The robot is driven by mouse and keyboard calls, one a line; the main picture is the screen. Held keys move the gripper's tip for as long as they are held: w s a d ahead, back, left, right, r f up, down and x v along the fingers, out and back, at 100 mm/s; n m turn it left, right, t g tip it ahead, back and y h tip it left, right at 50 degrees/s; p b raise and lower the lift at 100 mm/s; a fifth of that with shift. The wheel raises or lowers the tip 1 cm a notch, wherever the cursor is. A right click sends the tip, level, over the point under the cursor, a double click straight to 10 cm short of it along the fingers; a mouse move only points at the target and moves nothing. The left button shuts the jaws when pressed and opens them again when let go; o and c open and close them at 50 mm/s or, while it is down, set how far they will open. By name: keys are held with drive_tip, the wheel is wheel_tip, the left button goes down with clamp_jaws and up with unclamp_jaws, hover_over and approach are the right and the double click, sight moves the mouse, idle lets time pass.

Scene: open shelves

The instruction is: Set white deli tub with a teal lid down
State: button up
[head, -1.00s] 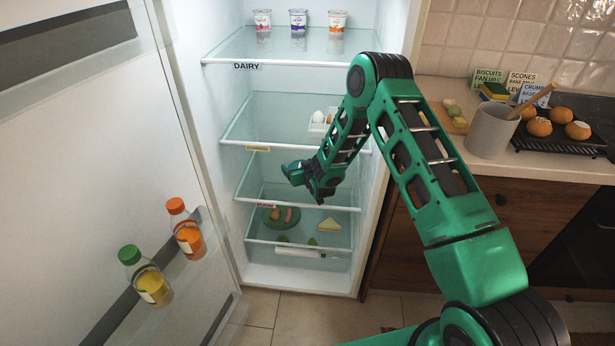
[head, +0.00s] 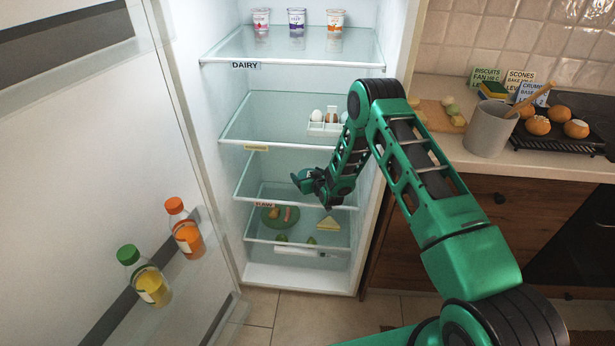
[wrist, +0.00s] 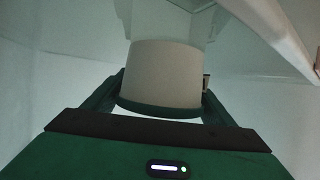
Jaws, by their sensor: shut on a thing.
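The white deli tub (wrist: 162,75) is between my gripper's fingers in the wrist view. Its teal lid shows as a dark band on the side nearest the palm. My gripper (head: 308,180) is shut on the tub. In the head view it is inside the open fridge, just above the front of the shelf (head: 262,193) under the egg shelf. The tub is mostly hidden by my gripper in the head view. I cannot tell whether it touches the shelf.
An egg holder (head: 326,128) stands on the shelf above. A green plate (head: 270,219) with food and a sandwich wedge (head: 328,224) lie on the shelf below. Yogurt cups (head: 297,20) stand on top. Bottles (head: 146,278) stand in the open door. The left of my gripper's shelf looks clear.

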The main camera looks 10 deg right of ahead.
drive_tip(key=o, duration=1.3)
drive_tip(key=v, duration=1.2)
